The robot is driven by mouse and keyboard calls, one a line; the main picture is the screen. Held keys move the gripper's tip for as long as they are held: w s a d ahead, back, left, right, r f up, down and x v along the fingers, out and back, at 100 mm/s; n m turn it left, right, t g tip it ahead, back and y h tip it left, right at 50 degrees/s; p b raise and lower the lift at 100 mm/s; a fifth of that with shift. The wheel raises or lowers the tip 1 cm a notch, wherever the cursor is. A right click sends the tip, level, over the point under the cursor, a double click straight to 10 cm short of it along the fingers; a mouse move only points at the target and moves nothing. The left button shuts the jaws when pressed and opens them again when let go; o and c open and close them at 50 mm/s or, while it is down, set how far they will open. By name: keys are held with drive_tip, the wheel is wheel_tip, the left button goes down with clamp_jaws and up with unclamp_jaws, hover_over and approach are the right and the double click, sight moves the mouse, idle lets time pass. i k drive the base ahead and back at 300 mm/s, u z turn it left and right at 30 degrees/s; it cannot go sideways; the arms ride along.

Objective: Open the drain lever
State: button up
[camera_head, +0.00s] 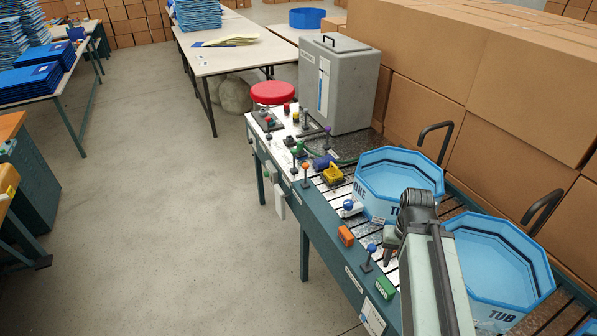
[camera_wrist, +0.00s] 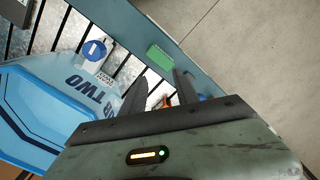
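Several levers with coloured knobs stand along the bench; their labels are too small to read, so I cannot tell which is the drain lever. A blue-knobbed lever (camera_head: 371,249) stands beside my gripper (camera_head: 391,243), in front of the tubs. A blue-and-white round fitting (camera_head: 349,206) sits by tub one (camera_head: 398,180). The wrist view shows a round blue knob (camera_wrist: 94,50) with a white label beside tub two (camera_wrist: 40,110). My gripper's fingers (camera_wrist: 160,85) are apart there. Something orange shows partly between them; I see no grip on it. My arm hides part of the gripper in the head view.
An orange block (camera_head: 345,236) and a green block (camera_head: 385,287) lie along the bench's front edge. Tub two (camera_head: 500,265) stands right of my arm. Cardboard boxes (camera_head: 450,60) wall the back.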

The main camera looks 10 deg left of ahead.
sight(305, 166)
drive_tip(key=u, duration=0.45)
drive_tip(key=i, duration=0.85)
drive_tip(key=u, duration=0.15)
